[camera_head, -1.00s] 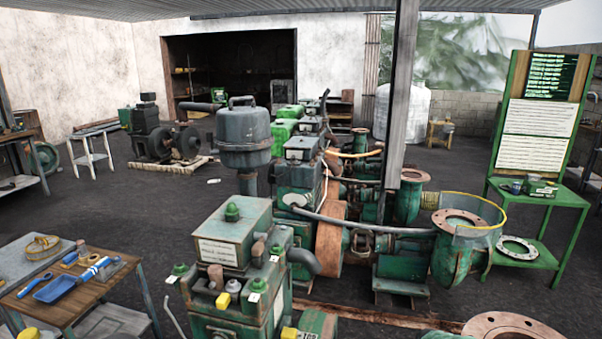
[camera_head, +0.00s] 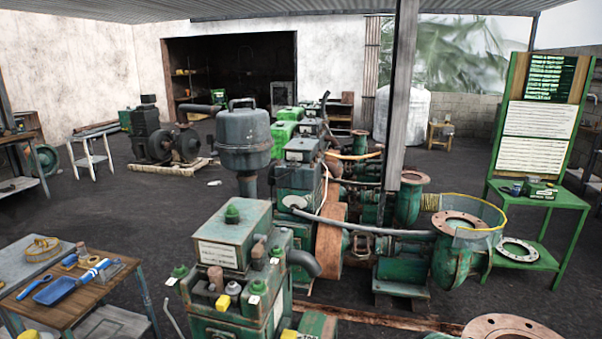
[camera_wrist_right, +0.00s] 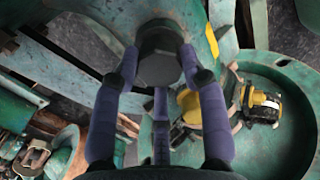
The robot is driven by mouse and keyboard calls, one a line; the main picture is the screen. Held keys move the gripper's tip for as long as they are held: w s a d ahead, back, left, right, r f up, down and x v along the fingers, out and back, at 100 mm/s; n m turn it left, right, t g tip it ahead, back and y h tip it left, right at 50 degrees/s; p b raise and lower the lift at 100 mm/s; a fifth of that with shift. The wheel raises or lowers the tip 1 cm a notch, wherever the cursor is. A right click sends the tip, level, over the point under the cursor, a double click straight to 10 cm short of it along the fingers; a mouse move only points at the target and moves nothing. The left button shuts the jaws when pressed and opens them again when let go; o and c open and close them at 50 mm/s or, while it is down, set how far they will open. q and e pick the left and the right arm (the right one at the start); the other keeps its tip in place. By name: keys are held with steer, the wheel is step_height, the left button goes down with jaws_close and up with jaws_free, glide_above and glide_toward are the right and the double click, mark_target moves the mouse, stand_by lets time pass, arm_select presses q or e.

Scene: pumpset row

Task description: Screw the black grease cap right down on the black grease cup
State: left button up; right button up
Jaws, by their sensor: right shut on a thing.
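In the right wrist view my right gripper (camera_wrist_right: 160,48) has its purple-grey fingers closed around a dark, roughly round cap (camera_wrist_right: 158,70), which fits the black grease cap. The flat grey end of the cap faces the camera, and its rim is between the fingertips. The black grease cup cannot be told apart from the cap here; the fingers and cap cover that spot. Whether the cap is seated or how far down it sits cannot be seen. In the head view neither gripper shows, and no black cap or cup can be made out.
A wooden bench (camera_head: 75,300) with a blue tray is at left. In the wrist view, green metalwork and a yellow part (camera_wrist_right: 262,104) lie close to the fingers.

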steer(key=shift+s+a+f, duration=0.25)
steer(key=shift+a+f, duration=0.1)
steer(key=shift+a, duration=0.15)
steer(key=o, duration=1.4)
steer(key=shift+c, duration=0.2)
steer(key=shift+w+r, duration=0.1)
steer(key=shift+w, duration=0.05)
steer(key=shift+d+r, duration=0.25)
steer(key=shift+r, duration=0.1)
steer(key=shift+w+r+p, duration=0.1)
steer(key=shift+r+p, duration=0.5)
steer(key=shift+r, duration=0.7)
steer(key=shift+d, duration=0.1)
step_height(320, 180, up, 12)
